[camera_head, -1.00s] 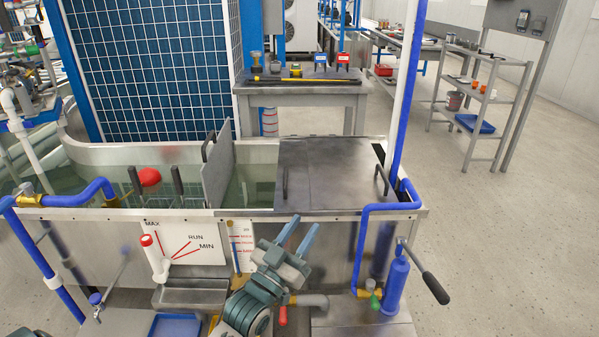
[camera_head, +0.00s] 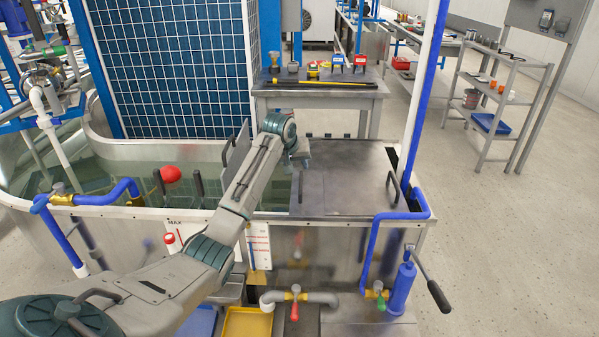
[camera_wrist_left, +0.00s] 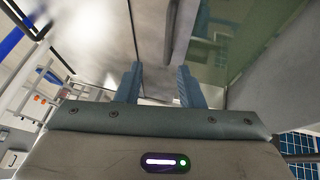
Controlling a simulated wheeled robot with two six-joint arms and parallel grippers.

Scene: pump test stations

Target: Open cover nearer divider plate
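The cover nearer the divider plate (camera_head: 327,178) is a flat grey metal panel lying shut on the tank top in the head view. Its dark handle (camera_head: 299,188) stands near its left edge. The divider plate (camera_head: 236,155) stands upright to the left, partly behind my arm. My left gripper (camera_head: 301,160) is over the cover's left side, its fingers mostly hidden there by the wrist. In the left wrist view its two blue fingers (camera_wrist_left: 159,87) are apart and empty. The handle (camera_wrist_left: 180,28) shows beyond them, closer to the right finger; contact is not visible. My right gripper is out of view.
A second cover (camera_head: 368,170) with its own handle (camera_head: 394,188) lies to the right. A blue pipe (camera_head: 367,245) rises along the tank's right front. Open water lies left of the covers. A metal table (camera_head: 320,90) stands behind.

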